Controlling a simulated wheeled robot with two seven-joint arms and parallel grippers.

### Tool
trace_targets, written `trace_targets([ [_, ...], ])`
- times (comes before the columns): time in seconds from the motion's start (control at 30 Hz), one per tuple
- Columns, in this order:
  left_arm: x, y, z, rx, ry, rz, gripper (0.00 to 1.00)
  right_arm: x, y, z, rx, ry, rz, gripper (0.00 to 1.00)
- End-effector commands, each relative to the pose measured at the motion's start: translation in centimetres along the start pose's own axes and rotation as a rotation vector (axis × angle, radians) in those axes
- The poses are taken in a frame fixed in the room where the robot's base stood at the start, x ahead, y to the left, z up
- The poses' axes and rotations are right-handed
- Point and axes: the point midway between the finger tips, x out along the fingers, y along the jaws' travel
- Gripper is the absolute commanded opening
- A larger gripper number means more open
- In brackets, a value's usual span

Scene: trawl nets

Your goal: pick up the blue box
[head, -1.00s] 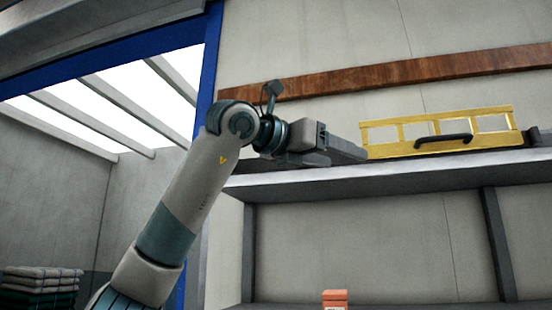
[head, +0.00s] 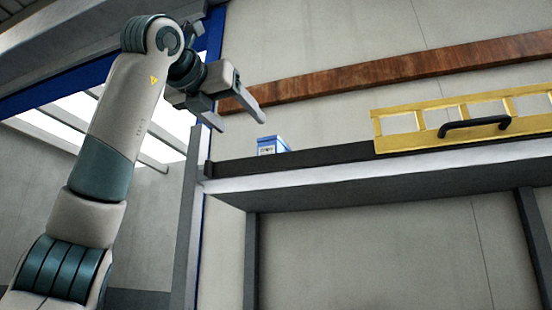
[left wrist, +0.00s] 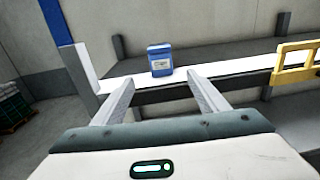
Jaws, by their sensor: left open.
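The blue box (head: 272,146) stands on the high shelf near its left end, small, with a pale label on its front. It also shows upright in the left wrist view (left wrist: 160,60), ahead of my fingers and roughly between their lines. My left gripper (head: 240,114) is open and empty, above and to the left of the box in the head view. In the left wrist view its two fingers (left wrist: 158,95) are spread wide and apart from the box. My right gripper is not in view.
A yellow frame with a black handle (head: 474,127) stands on the same shelf to the right. The shelf's front edge (head: 330,170) and its left post (head: 188,230) are close to my left gripper. A brown plank (head: 370,83) runs along the wall behind.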

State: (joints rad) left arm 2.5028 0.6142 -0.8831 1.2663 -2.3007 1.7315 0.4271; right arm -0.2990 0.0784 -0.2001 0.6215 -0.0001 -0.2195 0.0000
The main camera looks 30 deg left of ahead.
Motion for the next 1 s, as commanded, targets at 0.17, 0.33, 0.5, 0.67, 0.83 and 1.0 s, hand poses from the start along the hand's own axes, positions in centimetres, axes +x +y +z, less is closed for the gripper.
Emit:
trace_targets([
  [0.17, 0.2, 0.0, 0.0, 0.001, 0.001, -0.001, 0.67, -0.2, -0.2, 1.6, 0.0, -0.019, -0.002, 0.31],
  [0.33, 1.2, 0.0, 0.1, 0.001, 0.002, -0.001, 0.67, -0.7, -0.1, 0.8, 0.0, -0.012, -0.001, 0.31],
  [0.5, 3.7, 0.0, 0.2, 0.001, 0.004, 0.0, 0.67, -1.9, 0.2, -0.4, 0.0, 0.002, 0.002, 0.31],
  [0.67, 6.6, -0.1, 0.3, 0.001, 0.003, -0.001, 0.67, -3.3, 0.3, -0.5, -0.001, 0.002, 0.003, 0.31],
  [0.83, 9.7, -0.1, 0.3, 0.001, 0.004, -0.001, 0.67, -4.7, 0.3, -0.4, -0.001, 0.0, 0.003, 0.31],
  [1.0, 11.7, -0.1, 0.2, 0.001, 0.002, -0.001, 0.67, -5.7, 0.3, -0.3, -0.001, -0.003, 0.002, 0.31],
])
